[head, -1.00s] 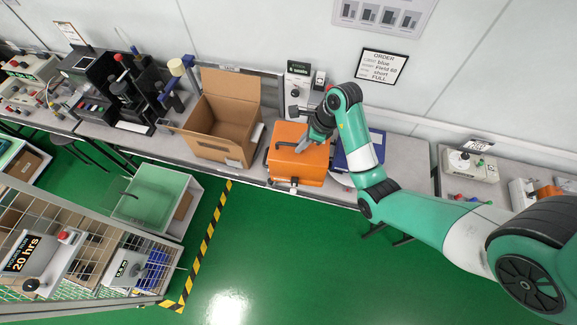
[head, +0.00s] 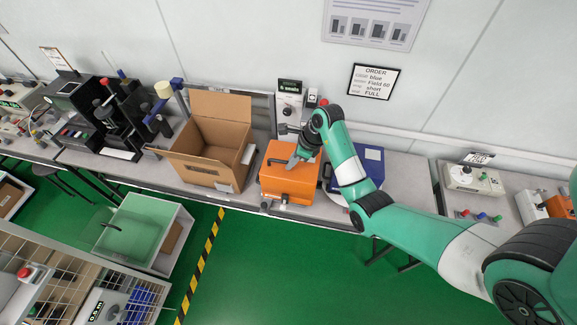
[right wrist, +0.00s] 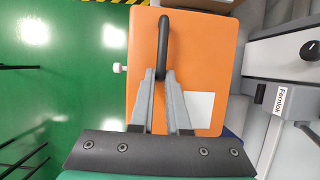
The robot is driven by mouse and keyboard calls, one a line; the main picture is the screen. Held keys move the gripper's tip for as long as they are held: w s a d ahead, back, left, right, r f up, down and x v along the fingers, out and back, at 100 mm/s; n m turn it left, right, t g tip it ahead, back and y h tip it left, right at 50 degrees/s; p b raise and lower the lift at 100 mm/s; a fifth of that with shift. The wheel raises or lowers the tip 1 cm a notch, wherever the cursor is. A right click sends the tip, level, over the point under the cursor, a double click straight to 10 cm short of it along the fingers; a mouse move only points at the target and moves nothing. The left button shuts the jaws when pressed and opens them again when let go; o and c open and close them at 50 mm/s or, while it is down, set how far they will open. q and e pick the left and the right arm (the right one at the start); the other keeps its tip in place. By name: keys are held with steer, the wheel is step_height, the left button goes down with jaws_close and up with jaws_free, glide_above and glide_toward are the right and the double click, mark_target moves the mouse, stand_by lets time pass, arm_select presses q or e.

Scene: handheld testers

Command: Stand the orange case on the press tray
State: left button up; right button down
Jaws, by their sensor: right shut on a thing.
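The orange case (head: 288,184) is on the bench between the open cardboard box and a blue case. My right gripper (head: 296,160) is at its top, with its fingers shut on the case's dark handle. In the right wrist view, the grey fingers (right wrist: 165,74) meet at the handle (right wrist: 166,35), above the orange face (right wrist: 205,60), which carries a white label. I cannot tell whether the case's underside touches the bench. A black press-like machine (head: 112,118) stands at the left, with a pale plate (head: 120,154) at its foot. My left gripper is not in view.
The open cardboard box (head: 235,165) stands between the press-like machine and the orange case. The blue case (head: 370,160) is close on the right. A grey device with a display (head: 289,105) stands behind.

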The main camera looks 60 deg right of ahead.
mark_target(289, 156)
steer(key=w+d+f+b, duration=0.2)
steer(key=d+f, duration=0.1)
steer(key=w+d+f, duration=0.1)
steer(key=f, duration=0.1)
steer(key=shift+d+f+b, duration=0.2)
steer(key=shift+d+b, duration=0.05)
steer(key=shift+b, duration=0.15)
steer(key=shift+w+d+f+b, duration=0.3)
steer(key=shift+d+f+b, duration=0.1)
steer(key=shift+f, duration=0.2)
step_height(289, 156, down, 3)
steer(key=shift+d+r+b, duration=0.1)
steer(key=shift+r+b, duration=0.1)
steer(key=shift+b, duration=0.3)
steer(key=shift+f, duration=0.25)
steer(key=shift+r, duration=0.1)
